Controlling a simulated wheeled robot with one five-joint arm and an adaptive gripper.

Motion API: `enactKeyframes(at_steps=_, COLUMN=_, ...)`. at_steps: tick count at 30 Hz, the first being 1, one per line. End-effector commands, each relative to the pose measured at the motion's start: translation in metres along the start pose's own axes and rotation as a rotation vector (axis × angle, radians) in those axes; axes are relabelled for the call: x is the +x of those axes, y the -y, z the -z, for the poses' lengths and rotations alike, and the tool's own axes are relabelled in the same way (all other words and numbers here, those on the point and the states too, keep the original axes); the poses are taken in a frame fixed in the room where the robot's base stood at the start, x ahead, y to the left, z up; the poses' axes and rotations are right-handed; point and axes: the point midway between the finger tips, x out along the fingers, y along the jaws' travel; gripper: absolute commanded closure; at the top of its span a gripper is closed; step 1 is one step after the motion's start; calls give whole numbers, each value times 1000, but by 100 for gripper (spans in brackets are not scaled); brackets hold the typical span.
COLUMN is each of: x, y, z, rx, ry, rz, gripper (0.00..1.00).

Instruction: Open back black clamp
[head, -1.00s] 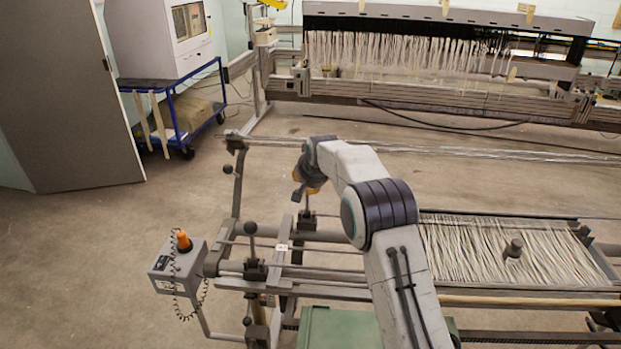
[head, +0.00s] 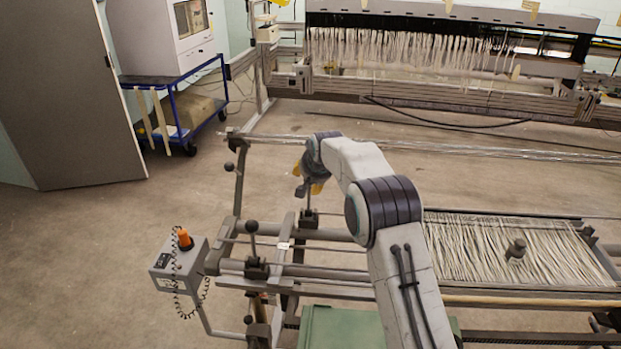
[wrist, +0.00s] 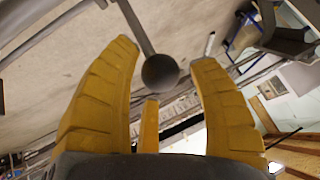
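The back black clamp (head: 308,218) sits on the frame's rear rail in the head view. Its thin lever rises toward my gripper (head: 310,187), whose yellow fingers are at its upper end. The lever's top is hidden there by the gripper. In the wrist view, a dark ball knob (wrist: 160,72) on a rod lies between the yellow fingers of my gripper (wrist: 165,60). The fingers are spread, with gaps visible on both sides of the knob. The front black clamp (head: 256,268) stands nearer, with its ball-topped lever upright.
A grey control box (head: 178,264) with an orange button is at the left of the frame. A panel of pale warp threads (head: 500,250) lies to the right. A blue cart (head: 178,110) and open floor are behind on the left.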

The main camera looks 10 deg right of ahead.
Motion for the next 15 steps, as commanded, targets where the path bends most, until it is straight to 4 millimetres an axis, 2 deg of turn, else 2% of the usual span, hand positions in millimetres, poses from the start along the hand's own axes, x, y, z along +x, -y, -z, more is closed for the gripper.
enactKeyframes(at_steps=8, x=0, y=1, z=-3, rx=-2, ry=6, rz=-1, gripper=44)
enactKeyframes(at_steps=15, x=-19, y=1, z=-2, rx=-2, ry=6, rz=-1, gripper=44)
